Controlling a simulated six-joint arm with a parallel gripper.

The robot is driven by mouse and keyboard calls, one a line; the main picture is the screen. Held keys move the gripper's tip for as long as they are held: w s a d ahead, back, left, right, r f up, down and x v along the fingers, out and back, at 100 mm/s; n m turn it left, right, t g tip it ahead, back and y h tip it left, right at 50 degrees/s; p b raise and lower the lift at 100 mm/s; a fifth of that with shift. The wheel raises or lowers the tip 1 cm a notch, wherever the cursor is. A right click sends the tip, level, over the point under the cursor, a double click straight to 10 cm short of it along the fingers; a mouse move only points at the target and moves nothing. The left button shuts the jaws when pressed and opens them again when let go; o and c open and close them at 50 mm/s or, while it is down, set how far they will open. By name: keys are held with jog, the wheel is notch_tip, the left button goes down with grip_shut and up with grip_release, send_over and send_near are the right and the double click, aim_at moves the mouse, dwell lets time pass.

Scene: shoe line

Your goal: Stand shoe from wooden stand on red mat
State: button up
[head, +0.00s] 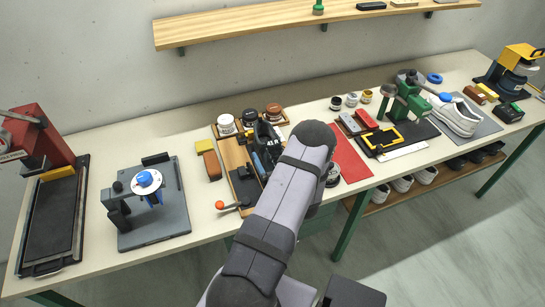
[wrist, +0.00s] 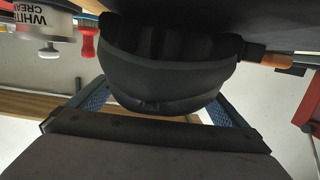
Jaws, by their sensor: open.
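A black shoe (head: 268,132) is on the wooden stand (head: 232,152) in the middle of the bench in the head view, partly hidden by my arm. In the wrist view the dark rounded end of the shoe (wrist: 165,75) fills the upper middle. My gripper (wrist: 155,105) is open, its blue fingers either side of the shoe's end; contact cannot be told. In the head view my gripper (head: 264,163) is at the stand, mostly hidden. The red mat (head: 349,158) lies right of the stand, with its visible part bare and its near side partly covered by my arm.
Jars, including a white cream jar (head: 226,124), stand behind the stand. An orange-knobbed tool (head: 232,206) lies at its front. A blue-topped fixture (head: 148,190) is to the left. A green press (head: 405,102) and white shoes (head: 455,116) are to the right.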

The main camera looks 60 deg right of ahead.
jog(key=shift+c, duration=0.5)
jog(key=c, duration=1.5)
jog(key=shift+r, duration=0.25)
jog(key=shift+r+b, duration=1.5)
jog(key=shift+r, duration=3.3)
